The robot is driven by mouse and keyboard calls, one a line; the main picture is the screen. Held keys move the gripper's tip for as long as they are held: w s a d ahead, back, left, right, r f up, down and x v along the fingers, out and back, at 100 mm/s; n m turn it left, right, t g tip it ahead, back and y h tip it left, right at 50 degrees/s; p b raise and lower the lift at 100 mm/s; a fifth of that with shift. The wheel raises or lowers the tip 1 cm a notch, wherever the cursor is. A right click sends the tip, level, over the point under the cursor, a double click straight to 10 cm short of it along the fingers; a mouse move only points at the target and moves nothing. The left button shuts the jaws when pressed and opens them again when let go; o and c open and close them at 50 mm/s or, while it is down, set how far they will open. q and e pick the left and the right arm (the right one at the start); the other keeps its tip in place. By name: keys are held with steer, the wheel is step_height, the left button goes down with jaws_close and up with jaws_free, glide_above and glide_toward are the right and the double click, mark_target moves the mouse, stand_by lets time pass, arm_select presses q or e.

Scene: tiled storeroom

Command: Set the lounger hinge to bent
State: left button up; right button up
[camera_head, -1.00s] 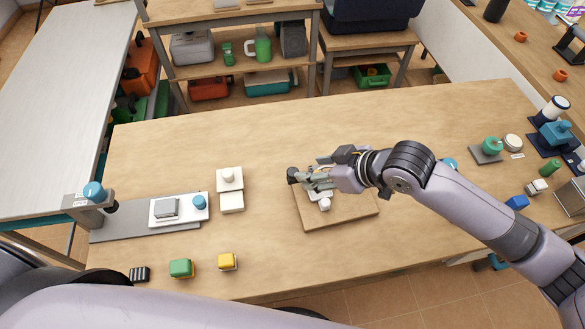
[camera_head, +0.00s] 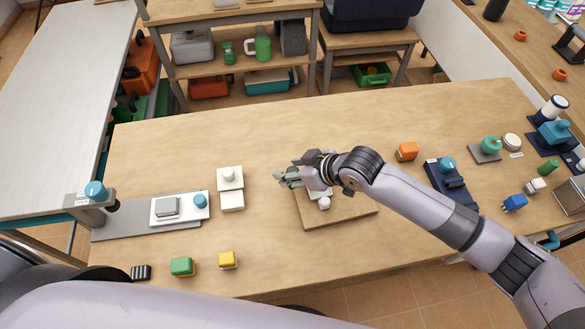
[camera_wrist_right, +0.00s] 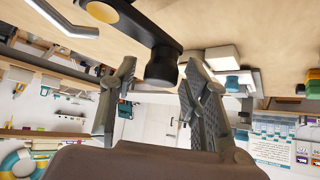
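A wooden board (camera_head: 345,213) lies on the table with a small white knobbed part (camera_head: 324,203) on it. My right gripper (camera_head: 279,179) reaches over the board's back left corner and hides much of what is there. In the right wrist view a dark lever (camera_wrist_right: 142,27) with a yellow disc ends in a black knob (camera_wrist_right: 162,66). The knob appears between the open fingers of my right gripper (camera_wrist_right: 160,85), with gaps on both sides; its depth is unclear. I cannot tell for sure which part is the lounger hinge. My left gripper is out of view.
A grey rail fixture with a white plate (camera_head: 180,208) and two white blocks (camera_head: 231,188) stand left. An orange block (camera_head: 407,151) and blue device (camera_head: 447,180) are right. The table's back middle is clear.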

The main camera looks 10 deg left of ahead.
jaws_close()
stand_by(0.3)
steer(key=shift+d, duration=0.1)
